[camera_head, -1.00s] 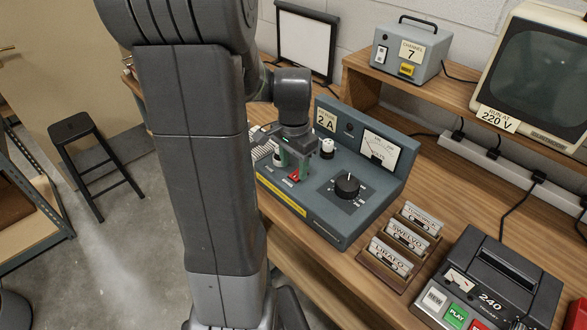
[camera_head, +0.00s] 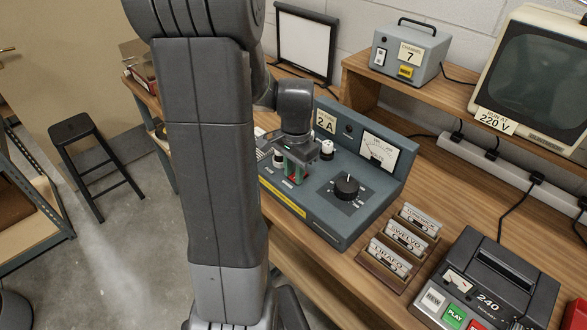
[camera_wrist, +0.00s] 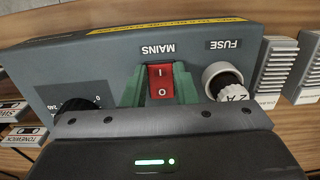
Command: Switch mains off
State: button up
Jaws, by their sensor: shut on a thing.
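The grey-blue power unit (camera_head: 325,225) stands on the wooden bench. Its red mains switch (camera_wrist: 161,82), marked I and O, shows in the wrist view under the upside-down word MAINS. My gripper (camera_wrist: 160,90) has its green fingers on both sides of the switch and is shut on it. In the head view my gripper (camera_head: 294,178) is at the unit's top panel and mostly hides the switch. Which side of the rocker is pressed in is not clear.
A white-capped fuse holder (camera_wrist: 222,82) sits close beside the fingers. A black dial (camera_head: 346,187) and a meter (camera_head: 379,152) are on the unit. Cassettes (camera_head: 402,240) and a recorder (camera_head: 490,285) stand to the right.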

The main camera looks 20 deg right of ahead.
jog(key=shift+d+r+g+y+p, duration=0.3)
jog(key=shift+y+p, duration=0.3)
jog(key=shift+p, duration=0.3)
jog(key=shift+w+f+y+p, duration=0.1)
jog(key=shift+w+y+p, duration=0.05)
jog(key=shift+y+p, duration=0.4)
jog(key=o, duration=1)
jog(key=b+v, duration=0.1)
jog(key=v, duration=1.2)
jog(key=shift+w+d+r, duration=0.2)
jog(key=shift+r, duration=0.15)
